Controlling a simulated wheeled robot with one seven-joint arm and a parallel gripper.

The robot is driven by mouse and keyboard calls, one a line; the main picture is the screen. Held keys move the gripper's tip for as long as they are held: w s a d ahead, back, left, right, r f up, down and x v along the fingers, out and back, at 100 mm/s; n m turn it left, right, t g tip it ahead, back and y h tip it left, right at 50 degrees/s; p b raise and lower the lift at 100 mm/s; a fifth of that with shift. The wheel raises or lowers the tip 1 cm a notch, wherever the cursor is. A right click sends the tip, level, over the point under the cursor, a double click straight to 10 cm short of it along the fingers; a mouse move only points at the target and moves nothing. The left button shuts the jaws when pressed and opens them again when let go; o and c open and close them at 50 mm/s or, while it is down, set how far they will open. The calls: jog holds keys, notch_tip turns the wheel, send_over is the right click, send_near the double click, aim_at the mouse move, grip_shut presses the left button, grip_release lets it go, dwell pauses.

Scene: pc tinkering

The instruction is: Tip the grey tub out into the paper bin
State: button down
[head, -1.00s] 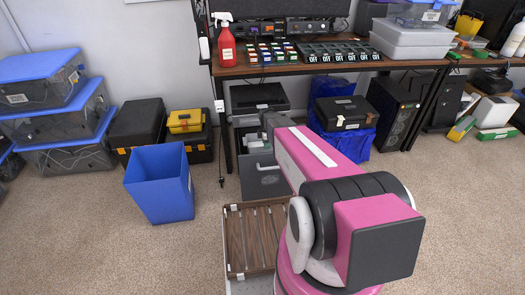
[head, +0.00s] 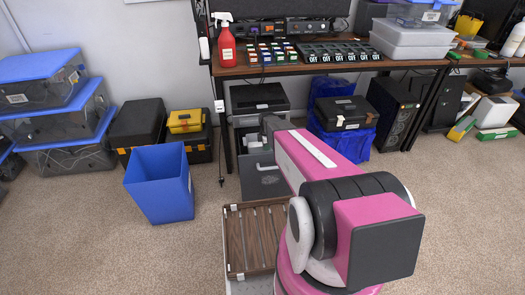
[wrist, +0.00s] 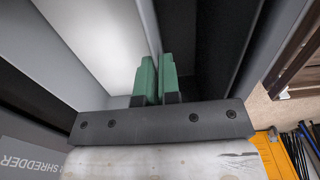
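The grey tub (head: 262,180) stands upright at the front of the shredder (head: 258,98), under the desk. My gripper (wrist: 157,82) is at the tub's upper edge. In the wrist view its two green fingers are close together on either side of a thin grey wall, and the tub's pale inside (wrist: 95,40) shows to the left. The fingers are hidden in the head view. The paper bin, a blue open-topped bin (head: 160,187), stands upright on the carpet to the left of the tub. Its bottom inside is hidden.
A slatted wooden tray (head: 232,240) lies in front of the tub. Black and yellow cases (head: 186,121) stand behind the blue bin, and lidded boxes (head: 60,120) are at far left. The desk (head: 340,66) overhangs the shredder. Carpet between bin and tub is mostly clear.

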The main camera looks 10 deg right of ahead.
jog(key=shift+r, duration=0.75)
notch_tip(320, 180, up, 16)
jog(key=shift+f, duration=0.25)
dwell(1.7)
dwell(0.4)
